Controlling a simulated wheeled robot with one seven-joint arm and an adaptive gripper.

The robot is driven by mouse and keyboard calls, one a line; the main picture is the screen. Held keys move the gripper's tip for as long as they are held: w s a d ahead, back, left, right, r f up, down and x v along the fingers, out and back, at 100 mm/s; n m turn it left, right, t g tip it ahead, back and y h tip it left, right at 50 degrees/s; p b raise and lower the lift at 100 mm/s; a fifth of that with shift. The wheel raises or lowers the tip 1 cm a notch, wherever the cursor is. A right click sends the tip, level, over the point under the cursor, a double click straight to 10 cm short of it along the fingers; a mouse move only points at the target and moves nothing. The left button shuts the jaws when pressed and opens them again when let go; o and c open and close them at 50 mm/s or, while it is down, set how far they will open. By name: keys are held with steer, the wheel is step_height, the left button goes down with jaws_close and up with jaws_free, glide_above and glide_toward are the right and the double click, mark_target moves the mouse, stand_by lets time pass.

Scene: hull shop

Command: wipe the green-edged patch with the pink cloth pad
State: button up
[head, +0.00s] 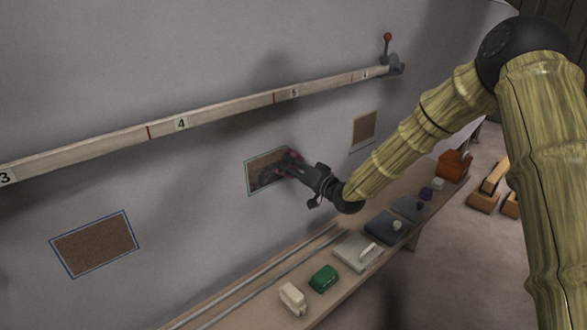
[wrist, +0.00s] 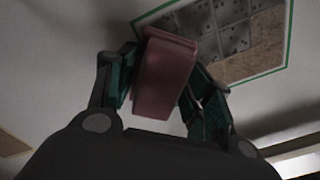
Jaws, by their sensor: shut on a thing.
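The green-edged patch (head: 253,173) is on the grey wall below the numbered rail. In the wrist view the patch (wrist: 262,62) is at the upper right, partly brown and grainy and partly grey with dark spots. My gripper (head: 287,166) is in front of the patch in the head view and hides part of it. In the wrist view my gripper (wrist: 160,75) is shut on the pink cloth pad (wrist: 163,82), one finger on each side. The pad overlaps the patch's left part in this view. I cannot tell whether it touches the surface.
The numbered rail (head: 222,113) runs along the wall above, with a red-knobbed lever (head: 388,40) at its right end. A blue-edged patch (head: 95,244) is at left, another brown patch (head: 364,129) at right. The bench below holds a green block (head: 323,278) and several other items.

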mark_target(246, 174)
steer(key=shift+s+a+r, duration=0.1)
steer(key=shift+s+a, duration=0.35)
steer(key=shift+a, duration=0.15)
steer(key=shift+s+a, duration=0.4)
steer(key=shift+a, duration=0.2)
steer(key=shift+s+a, duration=1.15)
steer(key=shift+a, duration=0.4)
steer(key=shift+s+a, duration=1.1)
steer(key=shift+a, duration=0.45)
steer(key=shift+s+a, duration=1.15)
steer(key=shift+a, duration=0.4)
steer(key=shift+a+r+p, duration=0.1)
steer(key=shift+r+p, duration=0.25)
steer(key=shift+r, duration=0.45)
steer(key=shift+w+d, duration=1.45)
steer(key=shift+d, duration=0.55)
steer(key=shift+w+d, duration=1.45)
steer(key=shift+d, duration=0.55)
steer(key=shift+w+d, duration=1.45)
steer(key=shift+d, duration=0.55)
steer(key=o, duration=0.3)
steer(key=c, duration=0.3)
steer(key=shift+s, duration=0.15)
steer(key=shift+s+d, duration=0.3)
steer(key=shift+s, duration=0.05)
steer(key=shift+s+d, duration=0.1)
